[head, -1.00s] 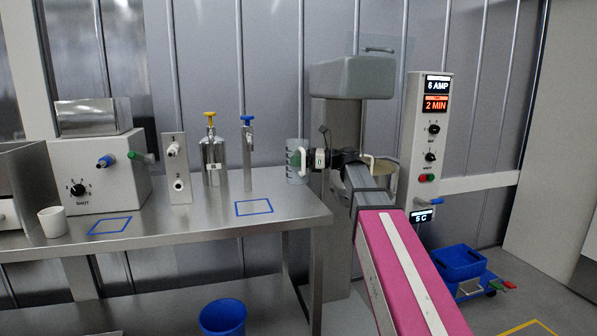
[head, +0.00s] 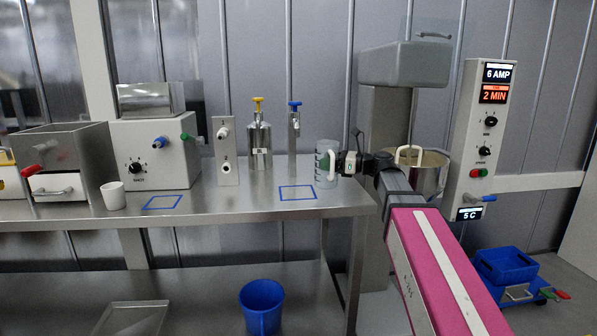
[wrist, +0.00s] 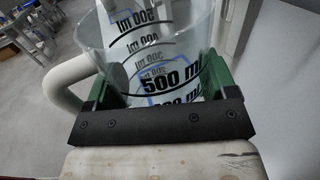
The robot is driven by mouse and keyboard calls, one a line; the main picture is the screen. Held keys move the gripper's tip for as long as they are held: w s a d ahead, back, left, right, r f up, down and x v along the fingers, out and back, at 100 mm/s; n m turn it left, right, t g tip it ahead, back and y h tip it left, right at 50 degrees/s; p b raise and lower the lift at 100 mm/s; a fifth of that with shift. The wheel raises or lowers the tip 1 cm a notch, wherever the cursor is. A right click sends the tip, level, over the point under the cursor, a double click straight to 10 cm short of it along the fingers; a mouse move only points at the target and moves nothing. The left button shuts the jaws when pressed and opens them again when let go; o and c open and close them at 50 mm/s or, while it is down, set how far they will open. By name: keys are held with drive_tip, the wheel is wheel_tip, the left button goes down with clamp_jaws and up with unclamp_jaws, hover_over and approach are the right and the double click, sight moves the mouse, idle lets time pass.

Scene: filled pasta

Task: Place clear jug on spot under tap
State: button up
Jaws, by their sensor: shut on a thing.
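The clear jug (head: 326,150) is upright above the right end of the steel table, with dark markings and a pale handle. My gripper (head: 336,163) is shut on it from the right. In the wrist view, the jug (wrist: 155,50) sits between my green fingers (wrist: 160,95), its 500 ml marking facing me. A blue square outline (head: 297,187) on the table lies just left of and nearer than the jug. A slim tap post with a blue handle (head: 294,130) stands behind that square. I cannot tell whether the jug's base touches the table.
Left of the jug are a yellow-topped steel canister (head: 260,140), a steel panel with spouts (head: 226,155), and a white box (head: 150,150) with blue and green taps. A second blue square (head: 162,202) lies before it, beside a white cup (head: 113,196). A steel pot (head: 430,175) is behind my arm.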

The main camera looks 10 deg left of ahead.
drive_tip(key=shift+w+a+f, duration=0.2)
drive_tip(key=shift+a+f, duration=0.4)
drive_tip(key=shift+a, duration=1.1)
drive_tip(key=shift+w+a+f, duration=0.2)
drive_tip(key=shift+a+f, duration=0.4)
drive_tip(key=shift+a, duration=1.1)
drive_tip(key=shift+w+a+f, duration=0.2)
drive_tip(key=shift+a+f, duration=0.4)
drive_tip(key=shift+a, duration=1.1)
drive_tip(key=o, duration=0.9)
drive_tip(key=shift+f, duration=0.1)
drive_tip(key=shift+d, duration=0.3)
drive_tip(key=d, duration=0.3)
drive_tip(key=s+d, duration=0.1)
drive_tip(key=d, duration=0.7)
drive_tip(key=shift+s+d, duration=0.15)
drive_tip(key=shift+s, duration=0.05)
